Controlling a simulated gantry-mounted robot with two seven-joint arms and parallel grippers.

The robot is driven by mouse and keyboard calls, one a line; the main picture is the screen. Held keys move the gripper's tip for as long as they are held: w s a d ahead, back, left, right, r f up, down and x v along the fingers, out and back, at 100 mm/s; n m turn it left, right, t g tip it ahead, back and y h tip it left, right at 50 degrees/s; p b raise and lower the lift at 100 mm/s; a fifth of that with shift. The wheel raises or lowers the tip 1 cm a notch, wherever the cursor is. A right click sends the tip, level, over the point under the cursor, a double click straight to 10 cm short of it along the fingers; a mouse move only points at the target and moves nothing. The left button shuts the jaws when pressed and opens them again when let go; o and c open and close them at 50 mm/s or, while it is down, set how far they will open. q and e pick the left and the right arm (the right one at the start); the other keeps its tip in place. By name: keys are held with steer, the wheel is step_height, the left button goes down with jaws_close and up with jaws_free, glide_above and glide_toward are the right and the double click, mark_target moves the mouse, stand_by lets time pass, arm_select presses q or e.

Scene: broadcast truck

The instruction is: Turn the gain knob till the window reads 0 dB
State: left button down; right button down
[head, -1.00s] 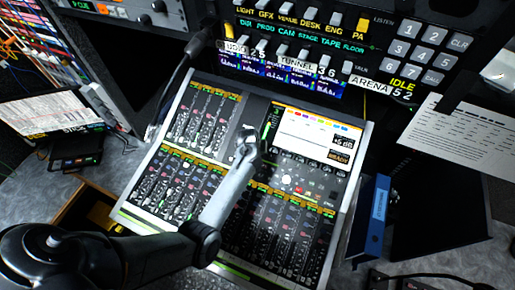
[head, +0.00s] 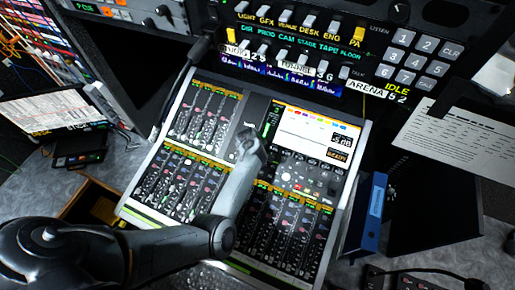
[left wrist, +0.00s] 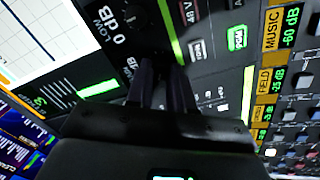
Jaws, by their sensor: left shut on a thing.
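The mixing console (head: 352,185) stands in the middle of the head view. Its small dark readout window (head: 341,139), right of the white screen, shows about 5 dB in the head view; its sign is too small to be sure of. My left gripper (head: 248,138) reaches down onto the console's panel, left of the screen. In the left wrist view its two dark fingers (left wrist: 167,85) are close together, shut on the gain knob, which they hide. A "LOW 0 dB" label (left wrist: 120,28) shows beside a dark knob there. My right gripper is not in view.
A panel of switches and a keypad (head: 415,60) stands behind the console. A blue binder (head: 375,215) is close on the right, with a paper sheet (head: 460,137) beyond it. Fader strips (head: 290,230) fill the console's front.

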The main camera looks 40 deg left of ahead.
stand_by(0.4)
arm_select(q)
steer(key=c, duration=1)
jaws_free()
steer(key=shift+r, duration=0.15)
steer(key=p+v, duration=0.2)
steer(key=v, duration=0.8)
steer(key=shift+s+d+r+p, duration=0.1)
steer(key=shift+s+r+p, duration=0.1)
steer(key=shift+r+p, duration=0.1)
